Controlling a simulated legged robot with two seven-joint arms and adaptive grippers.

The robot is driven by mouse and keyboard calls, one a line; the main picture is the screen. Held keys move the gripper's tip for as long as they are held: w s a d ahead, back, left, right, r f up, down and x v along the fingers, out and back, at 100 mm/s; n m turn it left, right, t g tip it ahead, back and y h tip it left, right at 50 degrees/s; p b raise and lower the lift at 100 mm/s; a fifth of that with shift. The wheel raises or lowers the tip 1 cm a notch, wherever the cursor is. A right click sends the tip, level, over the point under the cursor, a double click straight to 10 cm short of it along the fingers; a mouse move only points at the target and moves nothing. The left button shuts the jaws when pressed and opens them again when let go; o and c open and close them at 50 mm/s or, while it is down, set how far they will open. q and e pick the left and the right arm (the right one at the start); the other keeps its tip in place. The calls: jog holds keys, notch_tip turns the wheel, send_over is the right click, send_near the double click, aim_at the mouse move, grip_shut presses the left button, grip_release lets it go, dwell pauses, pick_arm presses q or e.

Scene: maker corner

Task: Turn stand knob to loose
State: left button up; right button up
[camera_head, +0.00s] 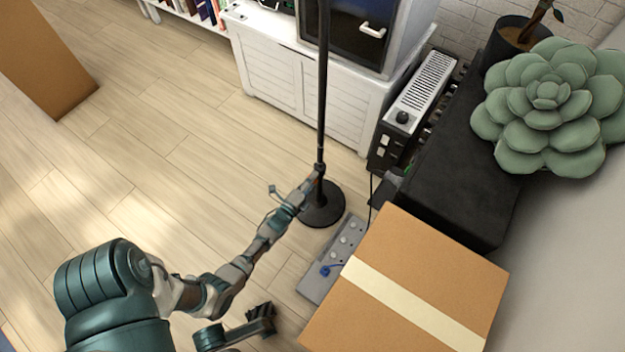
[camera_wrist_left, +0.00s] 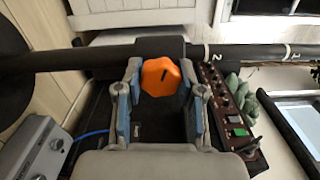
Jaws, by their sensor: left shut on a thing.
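The black floor stand has a tall thin pole (camera_head: 322,90) and a round base (camera_head: 322,207). In the left wrist view the pole (camera_wrist_left: 60,62) runs sideways across the picture with a dark clamp block. An orange lobed knob (camera_wrist_left: 161,77) with a short dark mark sits on that block. My left gripper (camera_head: 317,173) reaches the stand low on its pole. In the wrist view its two fingers lie either side of the knob, shut on it. In the head view the hand hides the knob.
A taped cardboard box (camera_head: 449,264) and a grey pedal board (camera_head: 326,276) with a blue cable are near the base. A black amplifier or case (camera_head: 451,180), a heater-like unit (camera_head: 424,83) and a white cabinet (camera_head: 277,70) stand behind.

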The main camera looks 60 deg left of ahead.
pick_arm(q)
jog(key=n, duration=0.3)
jog(key=shift+s+a+f+n, duration=0.1)
jog(key=shift+s+a+n, duration=0.1)
jog(key=shift+n, duration=0.2)
jog(key=n, duration=0.3)
jog(key=shift+n, duration=0.3)
jog(key=n, duration=0.4)
jog(key=shift+f+n, duration=0.1)
jog(key=shift+n, duration=0.3)
jog(key=shift+s+n+p, duration=0.1)
jog(key=shift+n+p, duration=0.2)
jog(key=shift+n, duration=0.5)
jog(key=shift+f, duration=0.15)
jog(key=o, duration=1.1)
jog(key=shift+o, duration=0.3)
